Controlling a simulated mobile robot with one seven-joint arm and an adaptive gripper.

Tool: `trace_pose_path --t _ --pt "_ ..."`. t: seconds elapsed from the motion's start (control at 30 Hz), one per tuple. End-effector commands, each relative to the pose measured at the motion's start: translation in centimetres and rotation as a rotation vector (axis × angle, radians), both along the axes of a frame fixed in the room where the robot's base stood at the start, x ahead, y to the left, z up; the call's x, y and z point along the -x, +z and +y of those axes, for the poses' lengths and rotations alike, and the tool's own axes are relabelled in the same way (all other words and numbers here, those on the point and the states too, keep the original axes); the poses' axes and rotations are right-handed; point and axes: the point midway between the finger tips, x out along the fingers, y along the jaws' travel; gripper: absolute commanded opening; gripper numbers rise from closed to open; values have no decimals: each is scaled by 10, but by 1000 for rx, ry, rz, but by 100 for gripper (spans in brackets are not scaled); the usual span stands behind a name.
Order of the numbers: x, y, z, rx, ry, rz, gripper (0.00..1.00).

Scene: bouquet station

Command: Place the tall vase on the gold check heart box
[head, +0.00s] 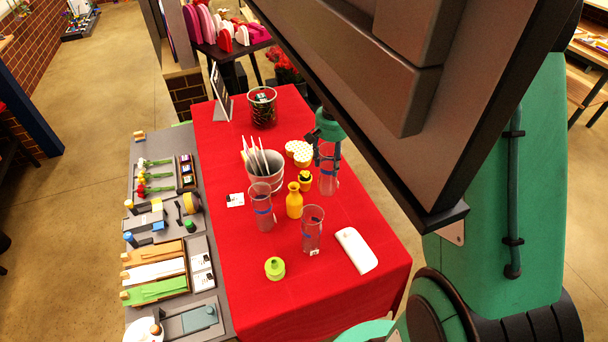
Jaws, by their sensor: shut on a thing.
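My gripper (326,153) is shut on a clear, tall glass vase (328,182) with a blue band, at the right side of the red table. The vase looks upright; I cannot tell whether its base touches the table. A gold and white checked heart box (299,151) lies just left of my gripper, apart from the held vase. Two similar clear vases with blue bands stand nearer: one at the left (263,212) and one at the front (312,235).
A grey bucket (265,178) with white sticks, a yellow bottle vase (294,203) and a small yellow pot (305,181) stand close by. A white case (356,250) and a lime-green vase (275,268) are nearer. The red table (240,300) is clear at front left.

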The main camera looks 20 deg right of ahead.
Motion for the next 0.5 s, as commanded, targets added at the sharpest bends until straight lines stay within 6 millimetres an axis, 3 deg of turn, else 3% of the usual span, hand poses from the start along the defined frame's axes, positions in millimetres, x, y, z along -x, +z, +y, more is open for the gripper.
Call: trace_pose_path --t 0.27,0.5 --pt "-14 6 -2 0 4 -2 0" --pt "-47 14 -5 -2 15 -1 0"
